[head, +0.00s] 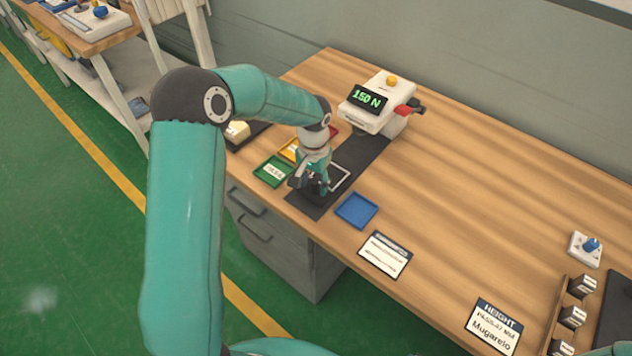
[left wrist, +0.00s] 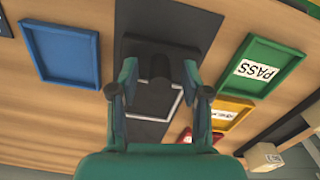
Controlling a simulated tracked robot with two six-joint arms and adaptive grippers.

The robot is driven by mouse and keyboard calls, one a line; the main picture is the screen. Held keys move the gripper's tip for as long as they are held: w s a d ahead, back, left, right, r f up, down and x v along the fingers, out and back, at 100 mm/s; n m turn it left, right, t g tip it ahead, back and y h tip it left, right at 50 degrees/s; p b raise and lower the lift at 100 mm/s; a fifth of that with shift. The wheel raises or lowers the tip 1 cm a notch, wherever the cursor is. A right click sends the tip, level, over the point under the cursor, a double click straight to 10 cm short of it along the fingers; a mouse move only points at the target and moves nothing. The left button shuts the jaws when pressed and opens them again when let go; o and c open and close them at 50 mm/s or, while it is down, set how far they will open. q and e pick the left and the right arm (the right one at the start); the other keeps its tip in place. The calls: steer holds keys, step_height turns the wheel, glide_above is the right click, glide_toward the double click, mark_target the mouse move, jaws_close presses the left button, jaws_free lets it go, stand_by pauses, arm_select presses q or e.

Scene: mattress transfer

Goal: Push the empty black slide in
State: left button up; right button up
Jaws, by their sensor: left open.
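The black slide (head: 343,178) has a pale square outline on top and lies on a dark strip that runs back to the force tester (head: 378,103), which reads 150 N. The slide is empty in what shows of it. My left gripper (head: 318,188) is pointed down over the slide's front end. In the left wrist view its two fingers (left wrist: 160,75) are open, one on each side of a dark upright handle (left wrist: 160,65) on the slide. I cannot tell whether they touch it. The gripper hides part of the slide in the head view. My right gripper is not in view.
A green PASS tray (head: 272,171), a yellow tray (head: 289,151) and a red tray (head: 330,134) lie left of the strip. A blue tray (head: 356,210) lies right of it. A card (head: 385,254) is near the front edge. The tabletop's middle right is clear.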

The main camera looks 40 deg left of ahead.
arm_select(q)
steer(key=shift+f, duration=0.1)
jaws_close()
stand_by(0.3)
